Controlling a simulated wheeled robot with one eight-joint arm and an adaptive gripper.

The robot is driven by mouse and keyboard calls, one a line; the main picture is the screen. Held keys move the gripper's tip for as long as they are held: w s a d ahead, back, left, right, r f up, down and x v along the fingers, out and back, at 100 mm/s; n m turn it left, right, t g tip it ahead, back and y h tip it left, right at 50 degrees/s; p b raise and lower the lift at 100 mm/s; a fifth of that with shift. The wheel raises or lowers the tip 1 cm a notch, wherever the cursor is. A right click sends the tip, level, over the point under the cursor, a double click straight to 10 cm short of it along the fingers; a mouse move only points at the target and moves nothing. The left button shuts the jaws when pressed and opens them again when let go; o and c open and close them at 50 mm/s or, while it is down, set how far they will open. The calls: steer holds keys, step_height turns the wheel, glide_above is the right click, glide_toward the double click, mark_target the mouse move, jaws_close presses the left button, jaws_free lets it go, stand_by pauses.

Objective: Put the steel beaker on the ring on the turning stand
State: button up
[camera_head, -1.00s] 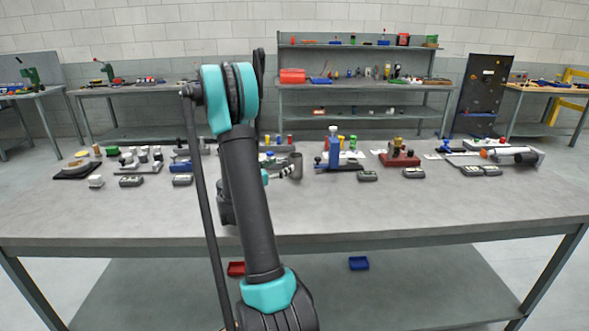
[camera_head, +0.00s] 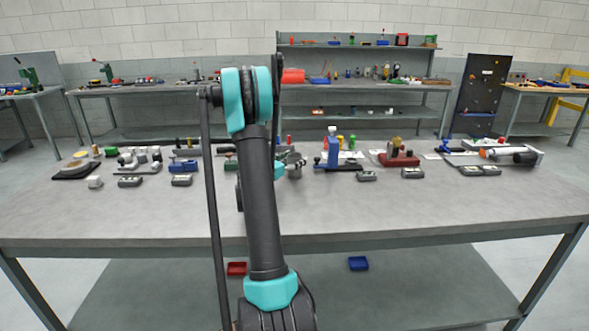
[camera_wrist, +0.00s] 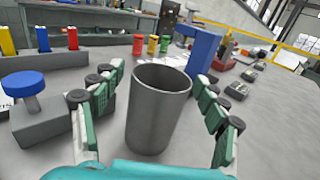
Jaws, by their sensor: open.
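The steel beaker (camera_wrist: 158,115) stands upright on the table in the wrist view, its open rim facing up. My gripper (camera_wrist: 161,74) is open, with green-and-grey fingers on the left and right of the beaker and visible gaps between. In the head view my gripper (camera_head: 290,156) is partly hidden behind my arm, and the beaker (camera_head: 294,171) shows just below it. A dark stand with a tan disc (camera_head: 76,165) sits at the far left of the table; I cannot make out a ring on it.
A blue upright block (camera_wrist: 203,50) stands behind and right of the beaker. A grey block with a blue knob (camera_wrist: 27,88) is close on the left. Red, yellow and green cylinders (camera_wrist: 152,45) stand behind. The table's front part (camera_head: 400,205) is clear.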

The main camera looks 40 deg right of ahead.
steer(key=c, duration=1.4)
steer(key=shift+r, duration=0.2)
